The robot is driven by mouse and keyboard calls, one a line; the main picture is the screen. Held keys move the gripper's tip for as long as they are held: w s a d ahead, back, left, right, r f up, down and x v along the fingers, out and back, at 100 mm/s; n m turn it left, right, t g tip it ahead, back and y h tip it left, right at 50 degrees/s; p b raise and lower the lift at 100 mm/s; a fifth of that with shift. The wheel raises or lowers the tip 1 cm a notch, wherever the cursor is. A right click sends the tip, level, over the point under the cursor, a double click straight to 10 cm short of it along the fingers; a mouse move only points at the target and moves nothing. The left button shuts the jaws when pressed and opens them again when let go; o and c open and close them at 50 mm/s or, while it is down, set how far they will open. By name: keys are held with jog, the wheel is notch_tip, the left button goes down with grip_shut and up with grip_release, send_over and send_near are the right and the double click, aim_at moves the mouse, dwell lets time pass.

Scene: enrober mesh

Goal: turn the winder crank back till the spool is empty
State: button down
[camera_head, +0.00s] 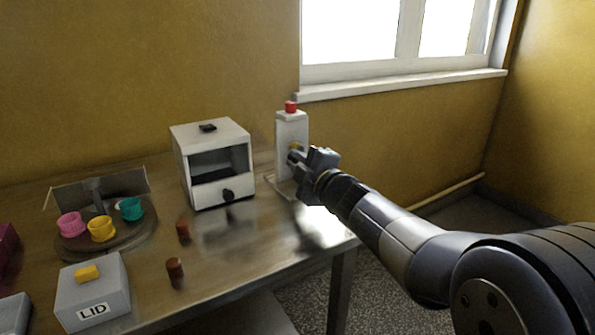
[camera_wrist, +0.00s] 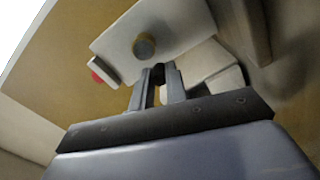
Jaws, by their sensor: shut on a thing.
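The winder is a pale upright post (camera_head: 291,131) with a red cap (camera_head: 291,106), at the far right end of the table. In the wrist view its pale face (camera_wrist: 178,32) is tilted, with the red cap (camera_wrist: 103,72) at left. A round brass-and-grey piece (camera_wrist: 145,46) sits on that face; I cannot tell whether it is the spool or the crank's hub. My gripper (camera_head: 295,157) is at the front of the post, shut on the crank handle, which the fingers (camera_wrist: 160,78) mostly hide. How much is wound on the spool cannot be seen.
A white box with an open front and a dark knob (camera_head: 228,195) stands left of the winder. Two red-brown pegs (camera_head: 175,268), a LID box (camera_head: 93,290) and a round turntable (camera_head: 130,238) with coloured cups lie further left. A window sill (camera_head: 400,84) is behind.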

jog(key=n+b, duration=0.1)
jog(key=f+n+b, duration=0.1)
jog(key=n, duration=0.1)
jog(key=n+b, duration=0.1)
jog(key=shift+w+d+f+n, duration=0.1)
jog(key=shift+d+f+n, duration=0.05)
jog(key=shift+f+n, duration=0.15)
jog(key=shift+w+d+f+n+b, duration=0.1)
jog(key=shift+n+b, duration=0.5)
jog(key=shift+n, duration=0.2)
jog(key=shift+d+f+n+b, duration=0.1)
jog(key=shift+n+b, duration=0.45)
jog(key=shift+n, duration=0.25)
jog(key=c, duration=1.4)
grip_release()
jog(key=shift+r, duration=0.1)
jog(key=shift+d, duration=0.1)
jog(key=p+v, duration=0.1)
jog(key=v, duration=0.9)
jog(key=shift+s+d, duration=0.25)
jog(key=shift+s, duration=0.05)
